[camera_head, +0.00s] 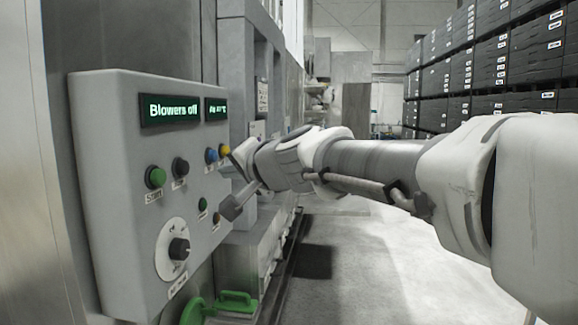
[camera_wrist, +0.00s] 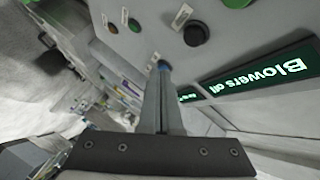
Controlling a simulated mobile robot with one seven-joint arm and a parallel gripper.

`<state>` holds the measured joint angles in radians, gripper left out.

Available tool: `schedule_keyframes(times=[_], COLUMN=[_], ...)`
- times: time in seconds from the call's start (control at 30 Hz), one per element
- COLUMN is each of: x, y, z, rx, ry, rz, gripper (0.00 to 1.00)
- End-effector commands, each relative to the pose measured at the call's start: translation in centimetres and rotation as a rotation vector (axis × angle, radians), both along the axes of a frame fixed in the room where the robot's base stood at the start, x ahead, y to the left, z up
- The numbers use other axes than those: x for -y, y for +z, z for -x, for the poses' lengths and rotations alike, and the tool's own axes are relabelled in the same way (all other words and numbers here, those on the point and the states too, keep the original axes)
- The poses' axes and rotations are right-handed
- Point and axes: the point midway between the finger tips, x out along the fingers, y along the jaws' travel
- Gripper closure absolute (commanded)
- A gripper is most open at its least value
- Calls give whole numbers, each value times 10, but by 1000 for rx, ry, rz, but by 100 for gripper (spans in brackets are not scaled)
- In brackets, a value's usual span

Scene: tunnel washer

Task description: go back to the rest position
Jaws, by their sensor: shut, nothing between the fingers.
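My gripper (camera_head: 234,156) is shut and empty at the right side of a grey control panel (camera_head: 120,225). Its tip is close to a yellow button (camera_head: 225,150) and a blue button (camera_head: 211,155). In the wrist view the shut fingers (camera_wrist: 163,72) point at the panel, with a bit of blue at their tip. I cannot tell whether they touch a button. My arm reaches in from the right of the head view. The panel's display (camera_head: 172,110) reads "Blowers off".
The panel also bears a green button (camera_head: 155,178), a black button (camera_head: 180,167) and a rotary knob (camera_head: 178,248). A green handled part (camera_head: 236,300) is low beside it. Stacked dark crates (camera_head: 500,65) stand at the right. The floor (camera_head: 365,255) between is clear.

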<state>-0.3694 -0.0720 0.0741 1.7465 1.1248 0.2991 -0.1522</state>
Motion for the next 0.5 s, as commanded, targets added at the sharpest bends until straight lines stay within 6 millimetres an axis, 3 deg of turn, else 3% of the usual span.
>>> schedule_keyframes(times=[0.17,0.27,0.37,0.5], x=[3,18,50,113], y=[-1,-10,-31,-85], z=[2,12,36,84], rx=[1,4,-1,-55], ry=[1,7,18,32], rz=[9,65,183,417], gripper=[100,100,100,100])
